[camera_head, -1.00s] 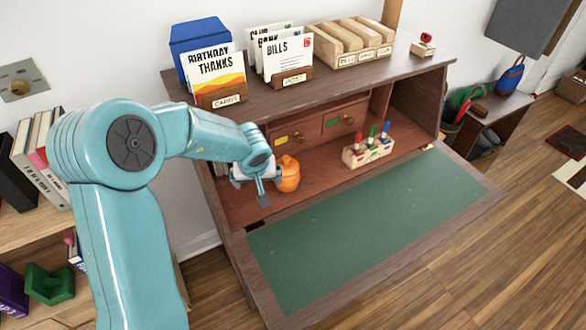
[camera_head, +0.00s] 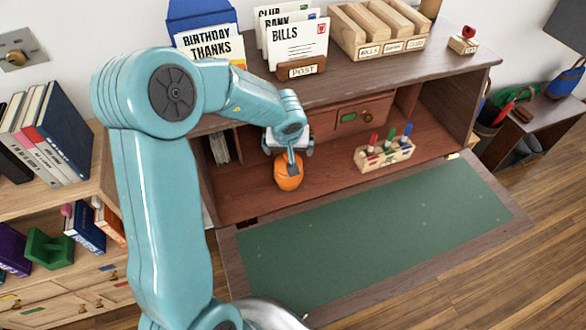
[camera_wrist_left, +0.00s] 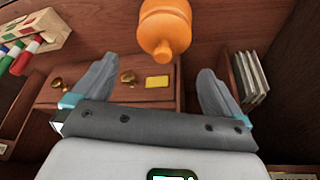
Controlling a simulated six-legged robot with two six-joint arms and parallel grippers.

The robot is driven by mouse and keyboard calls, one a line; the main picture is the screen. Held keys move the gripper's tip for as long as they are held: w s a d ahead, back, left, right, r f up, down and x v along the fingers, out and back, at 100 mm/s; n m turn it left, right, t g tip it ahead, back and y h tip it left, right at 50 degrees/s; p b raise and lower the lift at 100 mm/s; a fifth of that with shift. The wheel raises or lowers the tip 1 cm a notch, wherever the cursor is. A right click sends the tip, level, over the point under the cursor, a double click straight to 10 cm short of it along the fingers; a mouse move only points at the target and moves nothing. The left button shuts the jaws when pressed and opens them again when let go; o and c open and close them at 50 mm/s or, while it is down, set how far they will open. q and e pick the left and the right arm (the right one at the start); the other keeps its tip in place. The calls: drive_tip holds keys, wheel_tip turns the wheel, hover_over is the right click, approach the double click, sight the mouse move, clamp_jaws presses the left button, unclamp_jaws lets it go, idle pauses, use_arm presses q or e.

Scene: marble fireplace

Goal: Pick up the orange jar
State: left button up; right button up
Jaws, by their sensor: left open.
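The orange jar (camera_head: 289,180) stands on the floor of the open desk compartment, left of its middle. In the head view my left gripper (camera_head: 291,160) is at the jar, covering part of its top. In the left wrist view the jar (camera_wrist_left: 165,28) shows beyond the fingertips, roughly between their lines, cut off by the top edge. My left gripper's fingers (camera_wrist_left: 154,75) are spread wide with nothing between them. My right gripper is not in view.
A wooden marker holder (camera_head: 384,157) stands to the right in the compartment. A green writing flap (camera_head: 380,235) lies folded down in front, clear. Upright papers (camera_head: 222,147) stand at the compartment's left. A post rack (camera_head: 300,68) and a sorter (camera_head: 379,45) are on top.

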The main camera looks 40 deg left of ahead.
sight(287, 157)
use_arm(q)
drive_tip(key=shift+s+f, duration=0.1)
drive_tip(key=shift+f, duration=0.15)
drive_tip(key=b+x, duration=0.1)
drive_tip(key=x, duration=0.1)
drive_tip(key=b+x, duration=0.2)
drive_tip(key=x, duration=0.1)
drive_tip(key=shift+s+a+f, duration=0.15)
drive_tip(key=shift+s+f, duration=0.05)
drive_tip(key=shift+f, duration=0.2)
drive_tip(key=shift+w+f, duration=0.1)
drive_tip(key=shift+f, duration=0.25)
drive_tip(key=shift+w+a+f, duration=0.15)
drive_tip(key=shift+w, duration=0.15)
drive_tip(key=shift+s, duration=0.15)
drive_tip(key=c, duration=1.1)
clamp_jaws()
